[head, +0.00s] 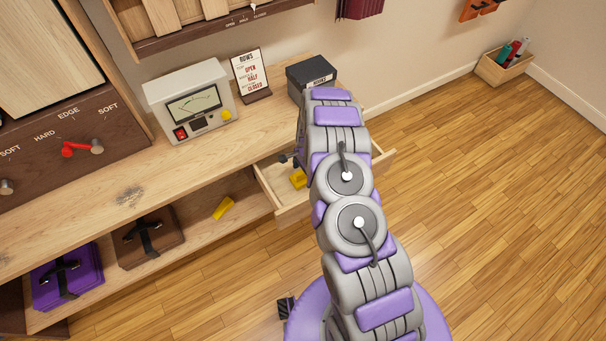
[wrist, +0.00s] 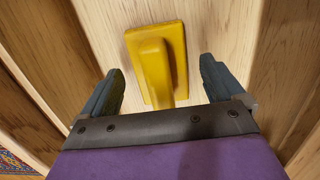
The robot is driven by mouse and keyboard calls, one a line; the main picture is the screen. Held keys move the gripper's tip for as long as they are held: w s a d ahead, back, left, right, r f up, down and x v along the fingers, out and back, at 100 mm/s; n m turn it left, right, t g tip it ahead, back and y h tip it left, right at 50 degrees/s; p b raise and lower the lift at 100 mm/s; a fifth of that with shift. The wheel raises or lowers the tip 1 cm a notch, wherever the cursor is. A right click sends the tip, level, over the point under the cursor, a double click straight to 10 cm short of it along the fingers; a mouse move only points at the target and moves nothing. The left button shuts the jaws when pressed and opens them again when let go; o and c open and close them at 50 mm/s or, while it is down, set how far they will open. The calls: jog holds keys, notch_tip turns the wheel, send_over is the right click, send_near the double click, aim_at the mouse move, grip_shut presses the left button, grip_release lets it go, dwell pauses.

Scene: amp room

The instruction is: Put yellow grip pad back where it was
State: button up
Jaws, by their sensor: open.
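The yellow grip pad (wrist: 158,62) lies in an open wooden drawer (head: 279,206), on the drawer's bare floor. In the wrist view it is a yellow plate with a raised handle. My gripper (wrist: 160,85) is open, with its two dark fingers apart on either side of the pad, and nothing is held. In the head view my arm hides most of the drawer, and a yellow piece (head: 299,179) shows in it beside the arm. Another yellow object (head: 223,208) lies on the lower shelf, left of the drawer.
The bench (head: 130,195) carries a meter box (head: 192,103), a sign card (head: 250,76) and a dark box (head: 311,76). Purple pads (head: 68,277) and a brown pad (head: 150,240) sit on the lower shelf. A wooden crate (head: 503,68) stands by the far wall. The floor at right is clear.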

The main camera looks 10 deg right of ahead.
jog(key=r, duration=0.3)
jog(key=r+p, duration=0.1)
jog(key=r, duration=0.2)
jog(key=d+r+p, duration=0.1)
jog(key=r, duration=0.2)
jog(key=shift+w+r, duration=0.2)
jog(key=shift+r, duration=0.75)
jog(key=s+a+r+n, duration=0.1)
jog(key=s+r+n, duration=0.3)
jog(key=r, duration=0.5)
jog(key=s+a+r+n, duration=0.1)
jog(key=s+a+r, duration=0.1)
jog(key=s+r, duration=0.5)
jog(key=s+a+r+n, duration=0.1)
jog(key=s+r+n, duration=0.25)
jog(key=r, duration=0.65)
jog(key=s+d+r+n, duration=0.1)
jog(key=s+r+n, duration=0.2)
jog(key=s, duration=1.1)
jog(key=s+d+r+n+g+h, duration=0.1)
jog(key=s+r, duration=0.6)
jog(key=s, duration=0.7)
jog(key=shift+d+n, duration=0.5)
jog(key=shift+n, duration=0.45)
